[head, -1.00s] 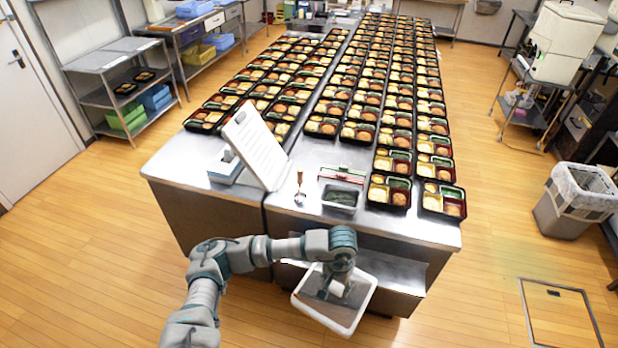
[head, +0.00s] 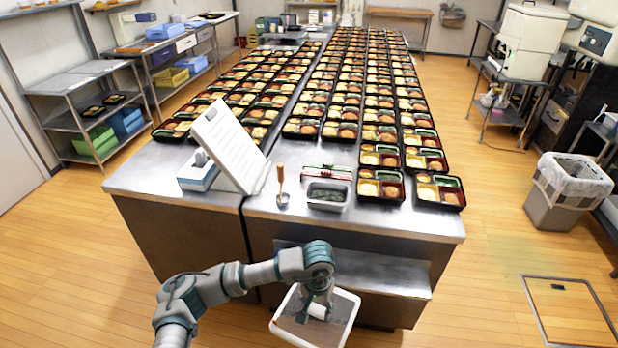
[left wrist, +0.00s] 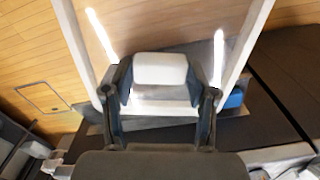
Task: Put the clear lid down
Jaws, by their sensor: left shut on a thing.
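The clear lid (head: 353,312) has a white rim and a see-through pane. My left gripper (head: 316,309) is shut on it at a white block-like part near its middle. The lid hangs in front of the steel counter, below the counter top, with its lower end near the bottom edge of the head view. In the left wrist view the fingers of my left gripper (left wrist: 160,90) close around the white part, and the lid's rim (left wrist: 242,50) runs up both sides. My right gripper does not show.
The steel counter (head: 230,206) carries rows of filled bento trays (head: 383,160). Near its front edge stand a white board (head: 228,146), a small grey container (head: 327,195) and an upright brown-handled utensil (head: 282,186). A lower steel shelf (head: 365,272) is under the front edge. A bin (head: 567,190) stands at right.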

